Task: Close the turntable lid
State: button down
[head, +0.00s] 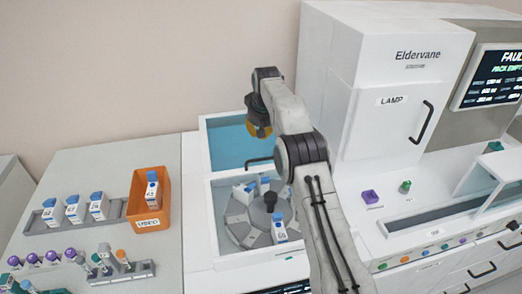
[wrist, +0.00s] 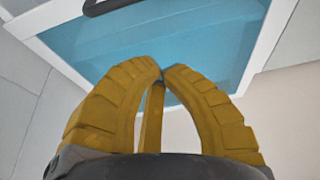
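The turntable lid (head: 225,150) is a blue see-through panel in a white frame. It stands raised at the back of the turntable box, with a dark handle (head: 259,160) along its lower edge in the head view. The lid (wrist: 215,45) also fills the upper middle of the wrist view, with its handle at the top edge. My gripper (head: 260,131) is at the lid's upper right part in the head view. In the wrist view its yellow fingers (wrist: 162,74) meet at the tips with nothing between them. I cannot tell whether they touch the lid.
The open turntable (head: 240,231) holds several white packs with blue caps. A tall white lamp cabinet (head: 390,130) stands close to the right of my arm. An orange bin (head: 134,208) and racks of bottles and vials are on the left counter.

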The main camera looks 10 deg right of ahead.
aim_at(261, 163)
jog(key=p+x, duration=0.1)
jog(key=x, duration=0.4)
jog(key=shift+f, duration=0.3)
jog(key=shift+s+f+b, duration=0.15)
jog(key=shift+s+b, duration=0.2)
jog(key=shift+s, duration=0.55)
jog(key=shift+s+f+b, duration=0.15)
jog(key=shift+s+b, duration=0.2)
jog(key=shift+s, duration=0.55)
jog(key=shift+s, duration=0.1)
